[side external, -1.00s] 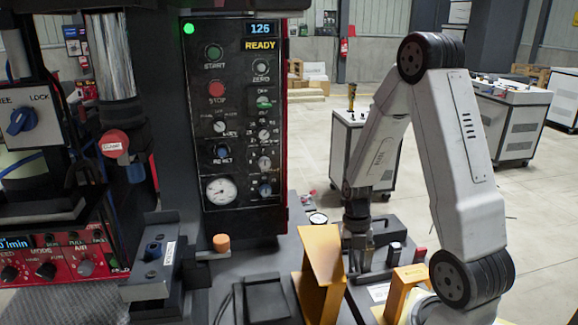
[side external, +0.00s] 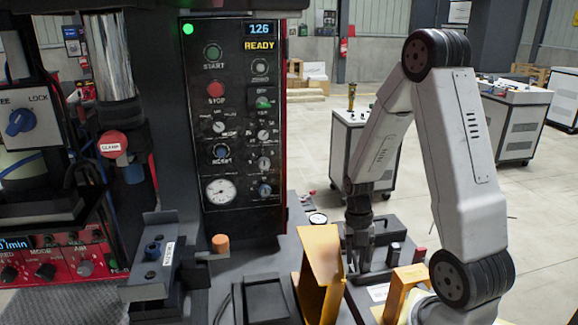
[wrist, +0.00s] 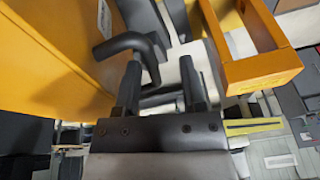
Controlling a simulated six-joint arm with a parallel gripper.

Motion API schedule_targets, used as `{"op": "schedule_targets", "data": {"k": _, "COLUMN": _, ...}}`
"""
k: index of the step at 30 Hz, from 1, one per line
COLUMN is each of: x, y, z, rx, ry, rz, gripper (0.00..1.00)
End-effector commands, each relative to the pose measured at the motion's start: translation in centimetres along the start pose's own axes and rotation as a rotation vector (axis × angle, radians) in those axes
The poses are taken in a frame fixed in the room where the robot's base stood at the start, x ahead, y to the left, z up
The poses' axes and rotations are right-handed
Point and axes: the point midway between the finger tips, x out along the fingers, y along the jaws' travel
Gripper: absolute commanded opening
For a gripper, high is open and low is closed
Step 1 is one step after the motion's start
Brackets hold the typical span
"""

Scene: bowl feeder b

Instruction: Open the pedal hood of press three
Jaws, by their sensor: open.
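A yellow-orange bent sheet (side external: 322,270), which looks like the pedal hood, stands upright on the grey deck. In the wrist view a broad yellow panel (wrist: 50,55) fills the left side. A black bent bar (wrist: 122,43) juts out beside that panel, close to the left finger; contact cannot be told. My gripper (wrist: 160,70) is open, its two fingers apart and pointing toward the bar. In the side view my gripper (side external: 358,258) is low, just right of the yellow sheet, partly against dark parts. The pedal itself is not visible.
A smaller yellow frame (side external: 402,290) stands to the right, near my arm; it also shows in the wrist view (wrist: 262,70). The control panel (side external: 240,120) reads READY. Open floor lies behind.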

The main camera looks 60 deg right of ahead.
Motion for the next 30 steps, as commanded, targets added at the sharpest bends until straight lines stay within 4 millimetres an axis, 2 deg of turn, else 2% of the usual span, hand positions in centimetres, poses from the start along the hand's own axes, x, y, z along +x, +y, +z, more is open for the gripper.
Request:
{"op": "schedule_targets", "data": {"k": 15, "x": -5.8, "y": -0.1, "z": -0.1, "rx": 0.001, "ry": 0.003, "rz": -0.002, "gripper": 0.53}}
{"op": "schedule_targets", "data": {"k": 20, "x": -6.4, "y": -0.2, "z": -0.1, "rx": 0.002, "ry": 0.005, "rz": -0.003, "gripper": 0.53}}
{"op": "schedule_targets", "data": {"k": 30, "x": -6.4, "y": -0.1, "z": -0.1, "rx": 0.004, "ry": 0.005, "rz": -0.003, "gripper": 0.53}}
